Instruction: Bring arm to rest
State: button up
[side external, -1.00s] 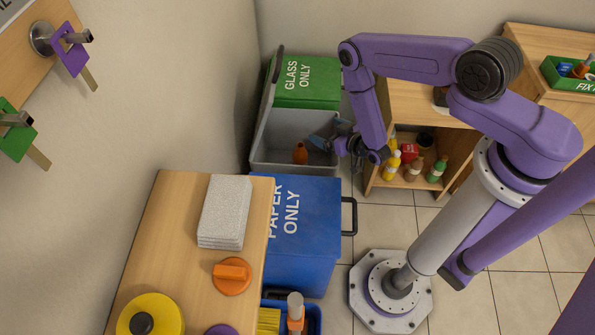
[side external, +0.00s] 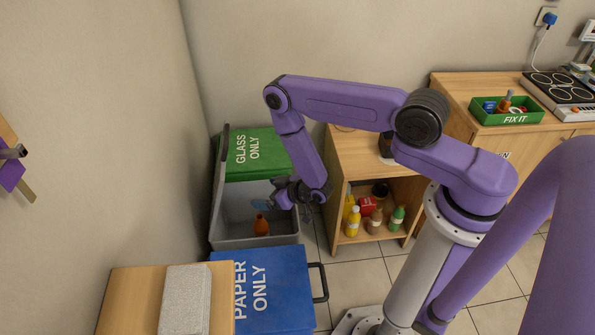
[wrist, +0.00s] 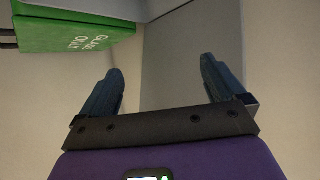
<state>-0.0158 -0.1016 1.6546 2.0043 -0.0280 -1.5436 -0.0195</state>
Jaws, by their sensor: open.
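My gripper (side external: 272,196) is at the end of my purple arm, above and just inside the right part of the open grey bin. In the wrist view my gripper (wrist: 160,90) shows two blue fingers spread wide apart with nothing between them. The grey bin (side external: 240,243) has a green lid (side external: 255,158) marked GLASS ONLY, standing raised at the back. An orange bottle (side external: 261,225) is inside the bin, below my fingers. The green lid also shows at the upper left of the wrist view (wrist: 70,30).
A blue bin (side external: 280,290) marked PAPER ONLY stands in front. A wooden shelf (side external: 365,160) with several bottles is right of the grey bin. A green FIX IT tray (side external: 505,118) and a hob (side external: 560,88) sit on the counter. A wooden table with a grey block (side external: 186,300) is at lower left.

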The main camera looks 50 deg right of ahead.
jog(key=w+a+r+n+g+y, duration=0.2)
jog(key=w+a+r+n+g, duration=0.1)
jog(key=a+r, duration=0.5)
jog(key=s+a+r+n+g, duration=0.2)
jog(key=s+a+r+g, duration=0.2)
jog(key=s+r, duration=0.5)
jog(key=s+d+r+n+g+h, duration=0.1)
jog(key=s+d+r+n, duration=0.1)
jog(key=s+r, duration=0.4)
jog(key=s+d+r+n+g+h, duration=0.1)
jog(key=s+d+r, duration=0.4)
jog(key=s, duration=0.6)
jog(key=s+d+r+n+g+h, duration=0.1)
jog(key=s+d+r+n+g, duration=0.1)
jog(key=s+d+r, duration=0.2)
jog(key=s+r, duration=0.3)
jog(key=s, duration=0.1)
jog(key=shift+s+d+n, duration=0.25)
jog(key=shift+n, duration=0.15)
jog(key=shift+r, duration=0.1)
